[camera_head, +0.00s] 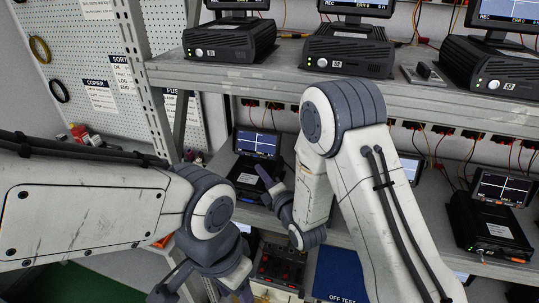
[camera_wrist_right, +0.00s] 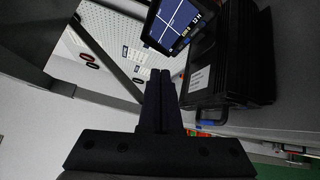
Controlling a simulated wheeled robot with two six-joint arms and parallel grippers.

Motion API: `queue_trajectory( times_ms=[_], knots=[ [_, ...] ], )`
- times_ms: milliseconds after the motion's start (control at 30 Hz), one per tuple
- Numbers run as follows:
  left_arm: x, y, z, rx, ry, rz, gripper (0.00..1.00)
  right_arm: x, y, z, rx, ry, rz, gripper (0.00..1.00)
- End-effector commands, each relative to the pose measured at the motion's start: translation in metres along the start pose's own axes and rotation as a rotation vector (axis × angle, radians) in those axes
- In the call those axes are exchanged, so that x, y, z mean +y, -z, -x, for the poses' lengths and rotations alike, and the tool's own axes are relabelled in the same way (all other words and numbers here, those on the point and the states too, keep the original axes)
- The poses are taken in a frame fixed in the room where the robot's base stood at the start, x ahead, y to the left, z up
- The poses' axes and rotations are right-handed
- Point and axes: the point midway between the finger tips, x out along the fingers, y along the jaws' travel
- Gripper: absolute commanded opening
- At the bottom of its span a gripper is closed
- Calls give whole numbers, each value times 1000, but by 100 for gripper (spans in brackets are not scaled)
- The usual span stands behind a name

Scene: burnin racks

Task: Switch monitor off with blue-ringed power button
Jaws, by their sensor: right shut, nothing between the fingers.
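A small monitor (camera_head: 257,143) with a blue screen and white cross lines stands on a black unit (camera_head: 247,172) on the middle shelf. In the right wrist view the monitor (camera_wrist_right: 180,20) is at the top, beyond my fingertips, with the black unit (camera_wrist_right: 232,60) to the right. No blue-ringed power button can be made out for certain. My right gripper (camera_head: 264,178) is in front of this unit; in the wrist view its fingers (camera_wrist_right: 160,75) are shut and empty. Whether they touch anything is unclear. My left gripper (camera_head: 165,290) is low at the bottom, its jaws unclear.
Another blue-screen monitor (camera_head: 503,187) stands on a black unit (camera_head: 486,225) at the right. The upper shelf (camera_head: 250,77) carries several black units with monitors. A pegboard (camera_head: 75,50) stands at the left. A red-and-black box (camera_head: 280,267) sits below. My right arm hides part of the middle shelf.

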Motion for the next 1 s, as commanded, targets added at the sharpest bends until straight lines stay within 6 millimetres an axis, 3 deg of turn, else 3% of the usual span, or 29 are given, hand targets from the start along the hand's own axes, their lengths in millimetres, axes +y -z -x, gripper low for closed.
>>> queue_trajectory(
  times_ms=[333,767,1000],
  knots=[
    [0,0,-1,0,0,0,50,-4,-4,-5,-4,-2,-2,0],
    [0,0,-2,0,0,0,50,-33,-33,-44,-5,-1,-3,0],
    [-1,-1,-19,-1,0,-1,50,-45,-42,-59,-3,-2,-2,0]
  ],
)
